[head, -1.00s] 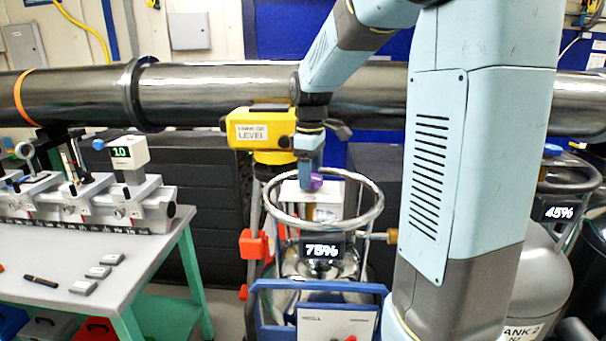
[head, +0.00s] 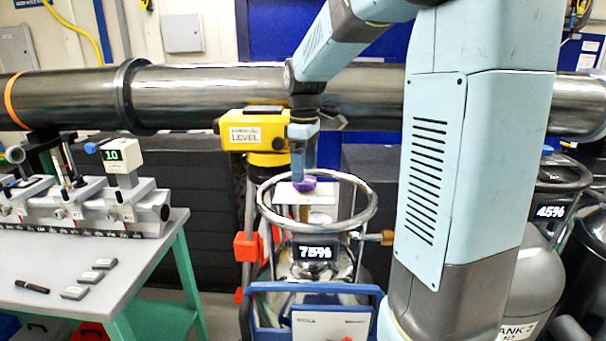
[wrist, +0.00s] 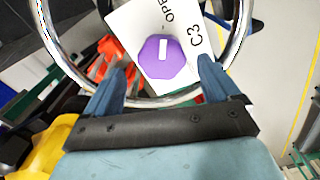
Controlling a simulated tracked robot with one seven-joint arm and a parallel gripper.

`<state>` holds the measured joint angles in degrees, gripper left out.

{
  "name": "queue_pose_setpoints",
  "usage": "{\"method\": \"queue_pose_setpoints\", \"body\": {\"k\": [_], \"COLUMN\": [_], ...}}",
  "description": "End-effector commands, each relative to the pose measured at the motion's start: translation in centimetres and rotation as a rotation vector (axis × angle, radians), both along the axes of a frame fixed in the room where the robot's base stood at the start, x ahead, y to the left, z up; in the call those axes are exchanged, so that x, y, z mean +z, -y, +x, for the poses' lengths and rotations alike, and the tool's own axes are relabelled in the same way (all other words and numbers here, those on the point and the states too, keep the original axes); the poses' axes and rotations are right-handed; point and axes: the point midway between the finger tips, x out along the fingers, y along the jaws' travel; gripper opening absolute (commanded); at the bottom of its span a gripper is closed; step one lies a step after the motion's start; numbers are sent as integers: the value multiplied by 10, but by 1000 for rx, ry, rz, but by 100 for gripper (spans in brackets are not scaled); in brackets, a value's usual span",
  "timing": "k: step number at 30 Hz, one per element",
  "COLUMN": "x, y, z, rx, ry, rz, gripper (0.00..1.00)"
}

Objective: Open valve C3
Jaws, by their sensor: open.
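Valve C3 has a purple knob (wrist: 161,57) with a white bar mark, on a white plate (wrist: 190,20) printed "OPE..." and "C3" in the wrist view. I cannot tell whether either finger touches the knob. Part of the plate's lettering is cut off.
The round metal ring (head: 374,212) surrounds the valve closely. A yellow level instrument (head: 258,130) stands close behind on the left. A dark horizontal pipe (head: 210,95) crosses behind. A second tank reading 45% (head: 550,212) is at right; a grey bench (head: 130,265) is at left.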

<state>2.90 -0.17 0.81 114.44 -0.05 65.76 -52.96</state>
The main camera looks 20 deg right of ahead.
Motion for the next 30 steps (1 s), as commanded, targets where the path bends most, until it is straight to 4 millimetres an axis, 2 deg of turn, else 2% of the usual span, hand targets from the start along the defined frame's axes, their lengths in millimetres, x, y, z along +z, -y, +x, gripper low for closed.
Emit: {"method": "queue_pose_setpoints", "body": {"k": [1,9,15,21,30], "x": [11,65,94,106,107], "y": [0,0,1,1,1], "z": [1,3,3,3,3], "rx": [0,-1,-1,-1,-1], "ry": [5,5,3,2,1], "rz": [0,0,-1,-1,-1], "gripper": [89,89,89,89,89]}}
